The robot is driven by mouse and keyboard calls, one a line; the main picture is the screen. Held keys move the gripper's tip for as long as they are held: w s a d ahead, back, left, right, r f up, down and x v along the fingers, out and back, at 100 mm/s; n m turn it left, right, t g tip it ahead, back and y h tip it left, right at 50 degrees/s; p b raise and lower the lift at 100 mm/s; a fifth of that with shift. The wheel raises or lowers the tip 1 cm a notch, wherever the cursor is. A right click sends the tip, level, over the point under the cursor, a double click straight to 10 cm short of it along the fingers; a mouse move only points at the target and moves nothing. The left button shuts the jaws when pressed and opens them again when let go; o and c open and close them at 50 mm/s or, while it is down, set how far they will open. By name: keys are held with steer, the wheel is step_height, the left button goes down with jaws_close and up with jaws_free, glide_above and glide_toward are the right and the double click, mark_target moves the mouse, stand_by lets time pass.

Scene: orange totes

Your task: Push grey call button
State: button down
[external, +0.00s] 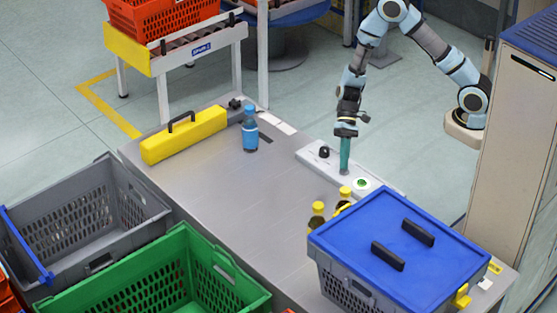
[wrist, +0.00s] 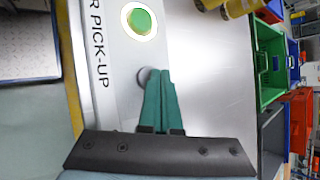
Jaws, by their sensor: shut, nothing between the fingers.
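A pale control panel (external: 312,158) lies on the grey table and carries a black knob (external: 324,152) and a green button (external: 361,183). My gripper's teal fingers (wrist: 160,75) are shut, empty and point down at the panel. I cannot tell whether they touch the button.
Yellow-capped bottles (external: 317,218) and a blue-lidded crate (external: 350,230) stand near the panel. A blue bottle (external: 250,130) and a yellow case (external: 184,137) are farther left. Green (external: 178,238) and grey totes (external: 140,205) stand at the front left. The table's middle is clear.

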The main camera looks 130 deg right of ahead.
steer(key=shift+r, duration=0.2)
steer(key=shift+r+p, duration=1.9)
steer(key=shift+r, duration=1.1)
steer(key=shift+a, duration=0.35)
steer(key=s+a+r+n+g+h, duration=0.2)
steer(key=a+r+n, duration=0.3)
steer(key=a+n, duration=0.3)
steer(key=s+a+r+n+g+h, duration=0.3)
steer(key=a+n, duration=0.6)
steer(key=a, duration=0.4)
step_height(320, 180, up, 2)
steer(key=shift+s+r+h, duration=0.25)
steer(key=shift+s+h, duration=0.45)
steer(key=shift+s, duration=0.35)
